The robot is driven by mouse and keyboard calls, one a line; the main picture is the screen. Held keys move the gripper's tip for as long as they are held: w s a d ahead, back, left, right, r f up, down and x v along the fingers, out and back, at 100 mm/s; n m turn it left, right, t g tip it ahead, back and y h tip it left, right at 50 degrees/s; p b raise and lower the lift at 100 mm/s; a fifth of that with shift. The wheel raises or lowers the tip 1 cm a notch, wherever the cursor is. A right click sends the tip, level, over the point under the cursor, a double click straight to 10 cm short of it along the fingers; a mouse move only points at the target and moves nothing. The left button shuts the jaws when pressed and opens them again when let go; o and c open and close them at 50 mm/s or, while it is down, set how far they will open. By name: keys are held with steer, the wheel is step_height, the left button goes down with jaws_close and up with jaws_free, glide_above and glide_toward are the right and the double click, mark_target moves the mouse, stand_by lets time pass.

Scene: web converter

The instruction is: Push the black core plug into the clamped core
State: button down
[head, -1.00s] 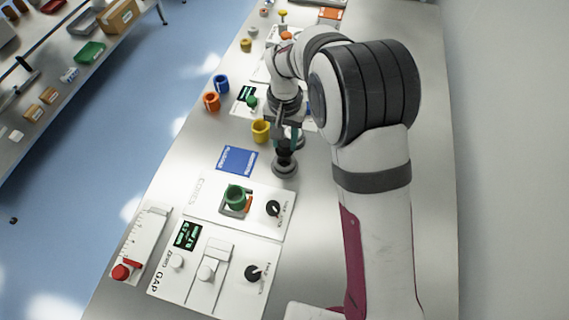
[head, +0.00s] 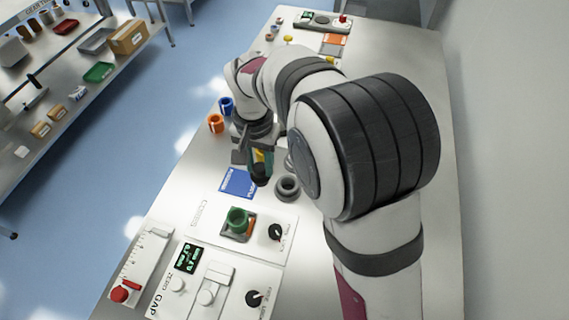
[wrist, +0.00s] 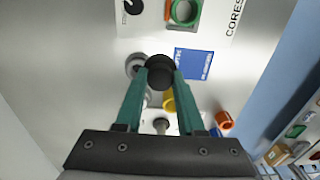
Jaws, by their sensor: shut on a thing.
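The black core plug (head: 260,174) is held between the green fingers of my gripper (head: 258,157), above the bench near the blue pad. In the wrist view the plug (wrist: 160,73) sits between the fingertips of my shut gripper (wrist: 160,80). The green core (head: 238,220) stands upright in its clamp fixture on the CORES panel, nearer the camera than the plug and apart from it. In the wrist view the core (wrist: 185,12) is at the top edge, partly cut off.
A grey ring-shaped holder (head: 287,187) stands right of the plug. A blue pad (head: 238,183) lies flat beside it. Orange (head: 215,123) and blue (head: 226,105) cores stand at the left bench edge. Knobs and a GAP panel (head: 205,285) lie in front.

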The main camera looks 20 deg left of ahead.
steer(key=s+a+r, duration=0.1)
steer(key=s+a, duration=0.3)
steer(key=s, duration=0.3)
steer(key=shift+s+r, duration=0.3)
steer(key=shift+r, duration=0.1)
steer(key=shift+d+f, duration=0.1)
steer(key=shift+f, duration=2.75)
steer(key=shift+f, duration=2.15)
steer(key=shift+c, duration=2.2)
jaws_free()
